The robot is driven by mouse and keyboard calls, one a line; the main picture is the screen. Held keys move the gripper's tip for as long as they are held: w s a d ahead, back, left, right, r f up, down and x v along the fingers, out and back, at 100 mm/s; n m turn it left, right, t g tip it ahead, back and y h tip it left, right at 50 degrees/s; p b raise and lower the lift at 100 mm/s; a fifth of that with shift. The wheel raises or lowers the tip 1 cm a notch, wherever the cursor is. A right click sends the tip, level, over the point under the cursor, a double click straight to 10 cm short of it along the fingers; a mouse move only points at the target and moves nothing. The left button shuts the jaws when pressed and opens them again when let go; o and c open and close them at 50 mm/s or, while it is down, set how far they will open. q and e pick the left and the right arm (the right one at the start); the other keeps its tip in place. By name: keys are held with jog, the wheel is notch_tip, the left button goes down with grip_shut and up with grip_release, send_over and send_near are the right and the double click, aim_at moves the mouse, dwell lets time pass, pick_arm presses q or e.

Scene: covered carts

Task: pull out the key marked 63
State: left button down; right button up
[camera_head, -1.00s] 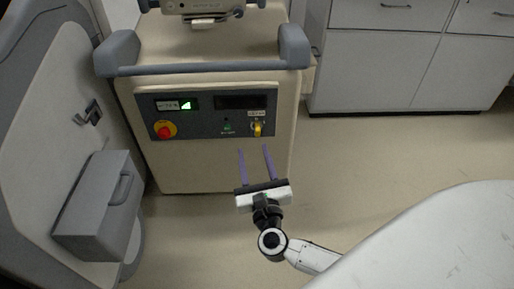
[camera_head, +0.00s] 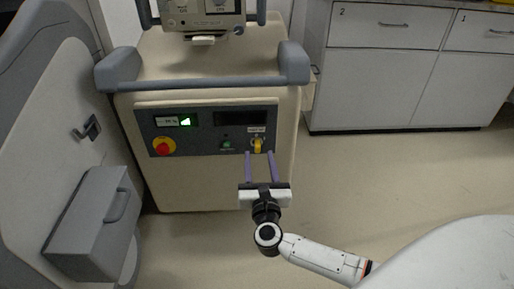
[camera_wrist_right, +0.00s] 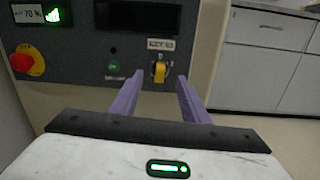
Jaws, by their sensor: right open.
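The yellow key (camera_head: 257,145) sits in the lock at the right end of the cart's dark control panel (camera_head: 190,137). A small label (camera_head: 256,130) is above it; in the right wrist view the label (camera_wrist_right: 160,44) reads roughly "KEY 63". The key also shows upright in the right wrist view (camera_wrist_right: 160,72). My right gripper (camera_head: 259,154) is open, its two purple fingers pointing at the panel just below the key. In the right wrist view the key appears beyond the gap between the fingertips (camera_wrist_right: 159,78), and nothing is between them. My left gripper is not in view.
A red emergency button (camera_head: 163,147) on a yellow base and a green button (camera_head: 227,144) are on the same panel. A grey handrail (camera_head: 205,84) runs above it. The floor between is clear.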

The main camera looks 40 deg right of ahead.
aim_at(258, 151)
jog(key=shift+b+x, duration=0.4)
jog(key=shift+x, duration=0.7)
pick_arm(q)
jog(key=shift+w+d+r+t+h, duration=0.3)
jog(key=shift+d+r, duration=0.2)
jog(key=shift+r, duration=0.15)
pick_arm(e)
jog(key=shift+x, duration=0.85)
pick_arm(q)
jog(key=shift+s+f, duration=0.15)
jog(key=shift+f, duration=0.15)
jog(key=shift+b, duration=0.3)
pick_arm(e)
jog(key=shift+c, duration=0.5)
grip_shut()
pick_arm(q)
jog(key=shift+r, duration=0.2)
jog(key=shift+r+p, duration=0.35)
jog(key=shift+p, duration=0.1)
pick_arm(e)
jog(key=v, duration=0.6)
